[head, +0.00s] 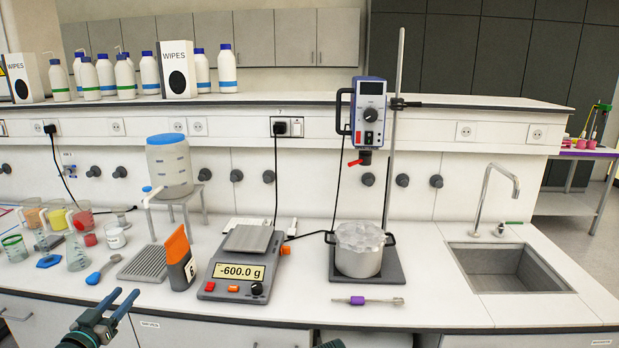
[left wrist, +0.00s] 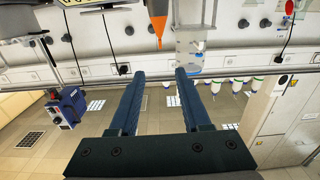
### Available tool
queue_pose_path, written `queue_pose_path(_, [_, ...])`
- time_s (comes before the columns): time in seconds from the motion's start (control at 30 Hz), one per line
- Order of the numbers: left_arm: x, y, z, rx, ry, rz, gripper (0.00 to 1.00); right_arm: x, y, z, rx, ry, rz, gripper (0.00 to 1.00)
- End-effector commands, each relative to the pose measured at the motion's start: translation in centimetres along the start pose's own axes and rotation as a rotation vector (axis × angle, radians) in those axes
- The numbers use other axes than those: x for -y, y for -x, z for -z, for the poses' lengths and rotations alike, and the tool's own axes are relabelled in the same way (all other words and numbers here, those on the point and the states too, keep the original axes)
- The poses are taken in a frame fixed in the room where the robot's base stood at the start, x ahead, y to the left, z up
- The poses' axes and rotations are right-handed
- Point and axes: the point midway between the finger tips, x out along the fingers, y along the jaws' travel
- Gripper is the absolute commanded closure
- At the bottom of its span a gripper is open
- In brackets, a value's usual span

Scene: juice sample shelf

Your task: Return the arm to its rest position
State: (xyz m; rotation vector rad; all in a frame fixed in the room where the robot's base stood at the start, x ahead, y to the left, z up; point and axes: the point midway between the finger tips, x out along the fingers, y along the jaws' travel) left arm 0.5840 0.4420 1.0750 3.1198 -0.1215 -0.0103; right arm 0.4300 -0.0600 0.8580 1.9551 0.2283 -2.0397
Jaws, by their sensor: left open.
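My left gripper (head: 126,293) is at the lower left of the head view, over the bench's front edge. Its two fingers are apart. In the left wrist view the gripper (left wrist: 160,73) is open, with nothing held between the fingers. The wrist view appears upside down, with the bench things hanging from the top. The jaws of my right gripper do not show. Only a small dark part shows at the bottom edge of the head view, and I cannot tell which part it is.
Behind are a scale (head: 247,250) reading -600.0 g, a metal pot (head: 359,262) and several beakers at left. A purple-handled tool (head: 366,301) lies near the front edge.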

Motion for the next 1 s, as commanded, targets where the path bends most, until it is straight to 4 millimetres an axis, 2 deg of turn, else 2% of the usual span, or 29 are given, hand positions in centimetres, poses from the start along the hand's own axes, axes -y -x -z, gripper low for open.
queue_pose_path(0.37, [-5.4, -2.0, -1.9, 0.096, 0.027, -0.13, 0.52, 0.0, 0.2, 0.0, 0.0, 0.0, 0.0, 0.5])
queue_pose_path(0.57, [-10.5, -3.2, -3.9, 0.2, 0.051, -0.244, 0.52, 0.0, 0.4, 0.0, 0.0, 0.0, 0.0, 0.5])
queue_pose_path(0.73, [-16.8, -3.7, -6.7, 0.354, 0.073, -0.373, 0.52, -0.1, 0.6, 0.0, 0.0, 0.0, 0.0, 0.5])
queue_pose_path(0.83, [-22.2, -3.3, -9.2, 0.508, 0.083, -0.47, 0.52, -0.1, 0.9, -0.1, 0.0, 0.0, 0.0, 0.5])
queue_pose_path(0.9, [-26.3, -2.3, -11.4, 0.649, 0.082, -0.533, 0.52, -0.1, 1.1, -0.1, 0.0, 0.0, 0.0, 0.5])
queue_pose_path(1.0, [-31.2, -0.1, -14.4, 0.867, 0.063, -0.582, 0.52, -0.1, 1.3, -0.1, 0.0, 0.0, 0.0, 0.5])
